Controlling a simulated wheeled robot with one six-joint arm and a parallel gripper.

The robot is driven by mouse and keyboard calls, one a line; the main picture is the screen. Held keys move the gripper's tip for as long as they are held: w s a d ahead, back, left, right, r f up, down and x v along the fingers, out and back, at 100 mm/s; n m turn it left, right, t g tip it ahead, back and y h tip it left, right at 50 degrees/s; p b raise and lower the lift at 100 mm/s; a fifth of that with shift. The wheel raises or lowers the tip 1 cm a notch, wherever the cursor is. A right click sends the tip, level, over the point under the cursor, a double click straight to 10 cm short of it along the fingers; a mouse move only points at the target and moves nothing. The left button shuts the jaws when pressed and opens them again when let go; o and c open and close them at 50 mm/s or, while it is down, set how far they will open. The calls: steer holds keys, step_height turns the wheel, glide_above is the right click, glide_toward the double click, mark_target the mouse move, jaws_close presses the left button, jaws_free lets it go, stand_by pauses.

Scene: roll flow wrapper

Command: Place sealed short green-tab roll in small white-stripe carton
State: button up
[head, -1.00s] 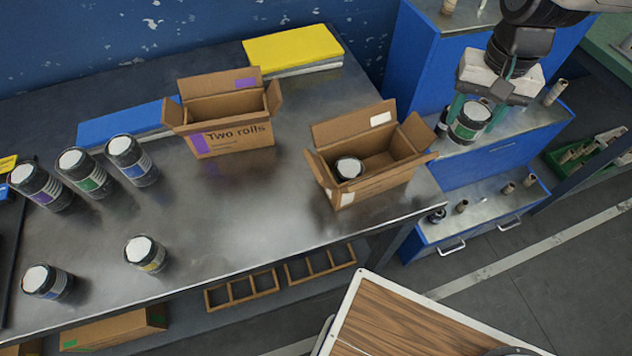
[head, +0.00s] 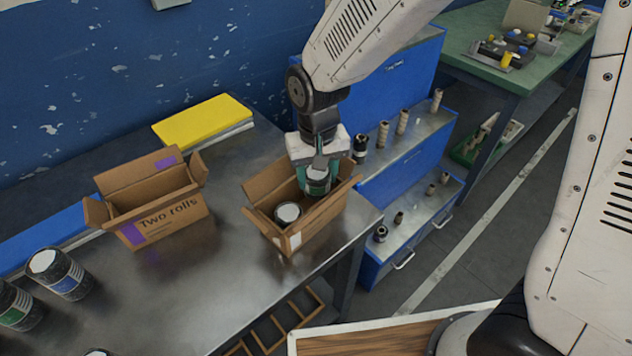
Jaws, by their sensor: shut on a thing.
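My gripper (head: 318,178) is shut on a short dark roll with a white top and a green band (head: 317,187). It holds the roll upright at the right part of the small open carton with a white stripe (head: 269,232). The roll's lower part is hidden by the carton's front wall and the fingers, so I cannot tell whether it touches the carton floor. Another white-topped roll (head: 288,213) stands inside the carton at the left.
An open carton marked "Two rolls" with a purple stripe (head: 167,222) stands to the left. Other rolls (head: 57,273) stand at the lower left. A yellow pad (head: 203,122) lies behind. A blue stepped cabinet (head: 400,155) with several cores stands to the right, beyond the table edge.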

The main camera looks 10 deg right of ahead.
mark_target(317, 185)
steer(key=shift+f, duration=1.2)
steer(key=shift+f, duration=0.6)
steer(key=o, duration=0.8)
steer(key=shift+r, duration=0.1)
